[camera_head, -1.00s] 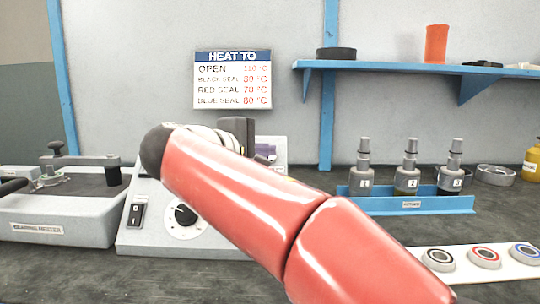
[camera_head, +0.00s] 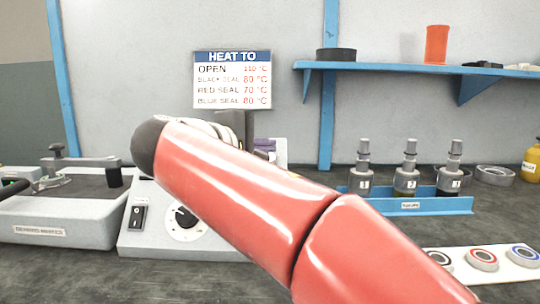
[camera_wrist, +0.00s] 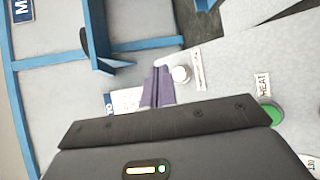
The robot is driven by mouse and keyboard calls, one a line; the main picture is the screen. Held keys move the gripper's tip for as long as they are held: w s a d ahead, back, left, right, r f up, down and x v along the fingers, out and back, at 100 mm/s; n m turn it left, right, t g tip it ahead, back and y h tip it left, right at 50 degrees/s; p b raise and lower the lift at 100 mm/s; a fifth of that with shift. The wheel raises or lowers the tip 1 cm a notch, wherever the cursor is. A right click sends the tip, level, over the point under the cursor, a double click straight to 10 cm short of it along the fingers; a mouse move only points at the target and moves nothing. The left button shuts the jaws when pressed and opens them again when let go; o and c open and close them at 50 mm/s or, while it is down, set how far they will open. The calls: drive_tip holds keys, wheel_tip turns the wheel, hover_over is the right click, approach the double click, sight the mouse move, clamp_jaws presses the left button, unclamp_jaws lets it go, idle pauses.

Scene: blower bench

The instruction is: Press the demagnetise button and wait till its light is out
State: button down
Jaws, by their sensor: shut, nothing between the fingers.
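In the wrist view my gripper (camera_wrist: 158,78) shows as two purple fingers pressed together, with nothing between them. Beside the fingertips, a little to the right, is a pale round button (camera_wrist: 180,75) on a light grey panel. A narrow label (camera_wrist: 199,70) lies next to it, too small to read. I cannot tell whether the fingers touch the button or whether it is lit. A green button (camera_wrist: 271,114) with a dark-lettered label sits farther right. In the head view the grey control unit (camera_head: 150,242) is largely hidden behind my red arm, and the pale button does not show.
The unit's front has a dark rocker switch (camera_head: 138,217) and a round dial (camera_head: 184,216). A grey machine (camera_head: 85,222) stands on the left. Several capped bottles stand in a blue rack (camera_head: 430,204) on the right, behind a white strip of ringed discs (camera_head: 505,262).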

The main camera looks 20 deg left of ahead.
drive_tip(key=s+r, duration=0.1)
drive_tip(key=s+r+p, duration=0.1)
drive_tip(key=shift+s+d+r, duration=0.3)
idle(0.5)
